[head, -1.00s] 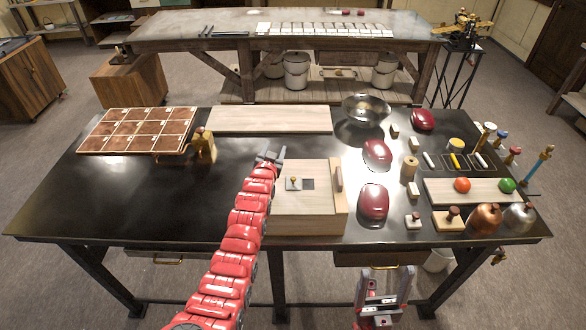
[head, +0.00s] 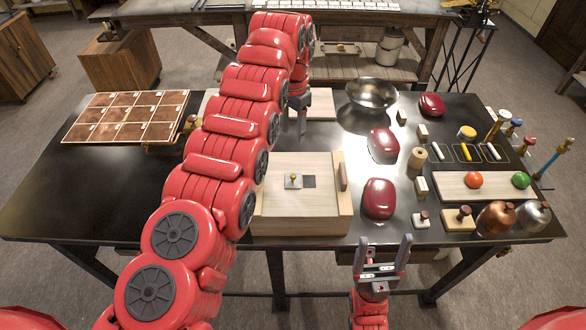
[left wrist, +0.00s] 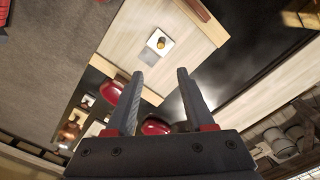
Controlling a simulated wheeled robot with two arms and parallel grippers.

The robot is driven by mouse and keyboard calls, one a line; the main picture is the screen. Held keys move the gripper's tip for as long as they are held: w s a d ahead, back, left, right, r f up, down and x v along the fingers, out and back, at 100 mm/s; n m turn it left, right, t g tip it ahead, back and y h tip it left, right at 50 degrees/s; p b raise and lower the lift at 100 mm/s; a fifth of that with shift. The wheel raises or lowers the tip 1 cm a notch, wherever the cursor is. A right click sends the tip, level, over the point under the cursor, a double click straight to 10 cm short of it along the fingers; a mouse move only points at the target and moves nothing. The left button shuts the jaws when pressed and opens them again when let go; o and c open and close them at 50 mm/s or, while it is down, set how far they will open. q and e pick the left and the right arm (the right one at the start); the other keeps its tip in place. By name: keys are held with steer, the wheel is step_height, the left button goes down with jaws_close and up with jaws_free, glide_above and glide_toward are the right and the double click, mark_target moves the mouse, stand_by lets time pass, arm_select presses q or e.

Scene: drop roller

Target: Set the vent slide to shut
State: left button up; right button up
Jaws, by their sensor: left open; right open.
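A pale wooden box (head: 270,226) stands at the front middle of the dark table. On its lid is the vent slide (head: 293,183), a small light plate with a brass knob. The slide also shows in the left wrist view (left wrist: 160,43). My left gripper (head: 297,128) is open and empty, pointing down above and behind the box, apart from the knob. In the left wrist view its fingers (left wrist: 160,92) are spread. My right gripper (head: 384,255) is open and empty at the table's front edge.
A wooden handle block (head: 342,177) stands at the lid's right edge. Dark red rounded objects (head: 380,199) and a metal bowl (head: 372,93) stand right of the box. A compartment tray (head: 128,117) lies at the back left. The table's front left is clear.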

arm_select(q)
steer(key=b, duration=0.6)
glide_above(293, 175)
step_height(293, 175, down, 7)
step_height(293, 175, down, 6)
steer(key=p, duration=0.5)
steer(key=shift+s, duration=0.15)
step_height(293, 175, down, 3)
steer(key=shift+d+f+b, duration=0.1)
steer(key=shift+f+b, duration=0.1)
steer(key=shift+b, duration=0.3)
steer(key=shift+f, duration=0.45)
steer(key=shift+r, duration=0.1)
jaws_close()
